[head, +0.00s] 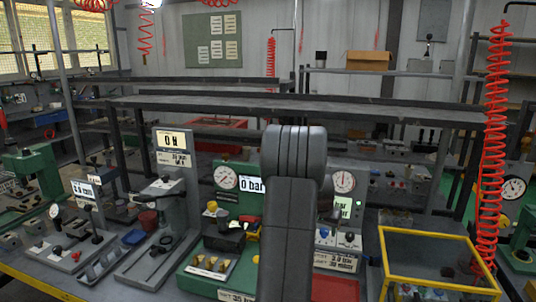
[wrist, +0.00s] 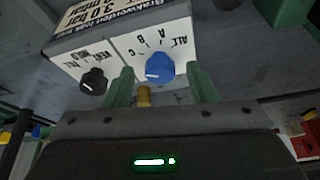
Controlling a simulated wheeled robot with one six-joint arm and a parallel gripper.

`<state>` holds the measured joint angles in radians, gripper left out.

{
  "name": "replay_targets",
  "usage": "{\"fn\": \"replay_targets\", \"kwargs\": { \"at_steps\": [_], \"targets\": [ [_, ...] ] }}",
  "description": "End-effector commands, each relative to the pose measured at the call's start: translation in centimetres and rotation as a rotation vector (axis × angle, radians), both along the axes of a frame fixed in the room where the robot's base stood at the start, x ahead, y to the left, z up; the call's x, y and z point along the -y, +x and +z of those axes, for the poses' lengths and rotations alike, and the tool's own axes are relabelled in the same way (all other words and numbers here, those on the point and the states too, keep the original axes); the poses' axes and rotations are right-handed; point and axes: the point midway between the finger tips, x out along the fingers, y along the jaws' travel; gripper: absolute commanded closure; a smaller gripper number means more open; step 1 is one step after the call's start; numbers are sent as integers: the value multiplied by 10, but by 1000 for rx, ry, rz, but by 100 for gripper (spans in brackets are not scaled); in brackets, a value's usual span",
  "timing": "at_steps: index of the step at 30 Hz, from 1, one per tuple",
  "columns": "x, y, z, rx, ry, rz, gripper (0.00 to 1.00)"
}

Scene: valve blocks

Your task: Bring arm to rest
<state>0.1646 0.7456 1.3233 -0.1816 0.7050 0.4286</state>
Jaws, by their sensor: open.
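In the wrist view, my gripper (wrist: 162,88) shows as two green fingers spread apart, with nothing clamped between them. A white-faced valve box (wrist: 125,50) is just beyond the fingertips. Its blue knob (wrist: 160,67) appears in the gap between the fingers; I cannot tell whether the fingers reach around it. The knob's white mark points left, and letters are printed around it. A black knob (wrist: 94,81) is left of the left finger. A small brass part (wrist: 144,96) shows below the blue knob. In the head view my dark arm hides the gripper.
The bench holds a green test unit with a gauge (head: 225,177) and a "0 bar" display (head: 251,185), a grey stand reading "0 N" (head: 171,141), and a yellow-framed bin (head: 432,263). A red coiled hose (head: 494,130) hangs at right. A dark shelf (head: 300,106) spans behind.

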Motion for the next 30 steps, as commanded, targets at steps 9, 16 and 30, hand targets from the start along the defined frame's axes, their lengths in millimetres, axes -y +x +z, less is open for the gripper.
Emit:
{"fn": "replay_targets", "kwargs": {
  "at_steps": [9,16,30],
  "targets": [
    [-6,-4,17,5,-1,-129,48],
    [-15,-19,59,5,0,-129,48],
    [-30,-41,122,1,-1,-128,48]
  ]
}}
